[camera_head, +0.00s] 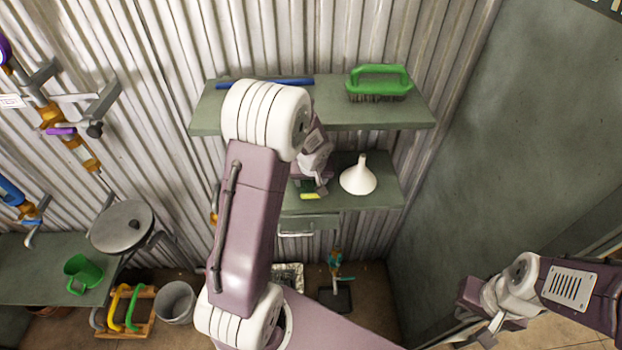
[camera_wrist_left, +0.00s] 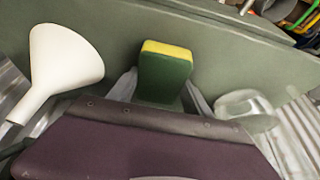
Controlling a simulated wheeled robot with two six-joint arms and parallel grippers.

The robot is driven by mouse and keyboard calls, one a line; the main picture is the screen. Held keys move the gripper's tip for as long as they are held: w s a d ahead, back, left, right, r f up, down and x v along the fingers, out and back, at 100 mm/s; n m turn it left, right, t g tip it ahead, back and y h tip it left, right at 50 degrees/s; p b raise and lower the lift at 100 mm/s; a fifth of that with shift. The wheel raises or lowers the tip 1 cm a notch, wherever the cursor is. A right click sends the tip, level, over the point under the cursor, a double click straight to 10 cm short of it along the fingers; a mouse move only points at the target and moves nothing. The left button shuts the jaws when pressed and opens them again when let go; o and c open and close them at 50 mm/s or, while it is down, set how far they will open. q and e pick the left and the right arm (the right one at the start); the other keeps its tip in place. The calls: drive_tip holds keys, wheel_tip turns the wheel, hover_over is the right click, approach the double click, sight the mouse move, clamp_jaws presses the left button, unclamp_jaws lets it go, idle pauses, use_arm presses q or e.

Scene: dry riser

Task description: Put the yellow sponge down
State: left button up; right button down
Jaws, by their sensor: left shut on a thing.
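The yellow sponge (camera_head: 310,196), with a thick green side, is between the fingers of my left gripper (camera_head: 312,186). In the left wrist view the sponge (camera_wrist_left: 165,72) stands out past the gripper body, its yellow face along the top edge. My left gripper (camera_wrist_left: 163,92) is shut on it. Sponge and gripper are over the lower grey-green shelf (camera_head: 385,193), near its left part. I cannot tell whether the sponge touches the shelf. My left forearm hides part of the shelf. My right gripper (camera_head: 487,328) is at the lower right, away from the shelves; its fingers are unclear.
A white funnel (camera_head: 359,176) stands on the lower shelf just right of the sponge; it also shows in the wrist view (camera_wrist_left: 62,68). The upper shelf (camera_head: 330,118) overhangs behind, holding a green brush (camera_head: 379,84) and a blue bar (camera_head: 290,83). A drawer (camera_head: 309,224) is below.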

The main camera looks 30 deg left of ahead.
use_arm(q)
drive_tip(key=shift+s+f+b, duration=0.1)
drive_tip(key=shift+s+b, duration=0.05)
drive_tip(key=shift+b, duration=0.15)
drive_tip(key=o, duration=1.2)
drive_tip(key=shift+o, duration=1.3)
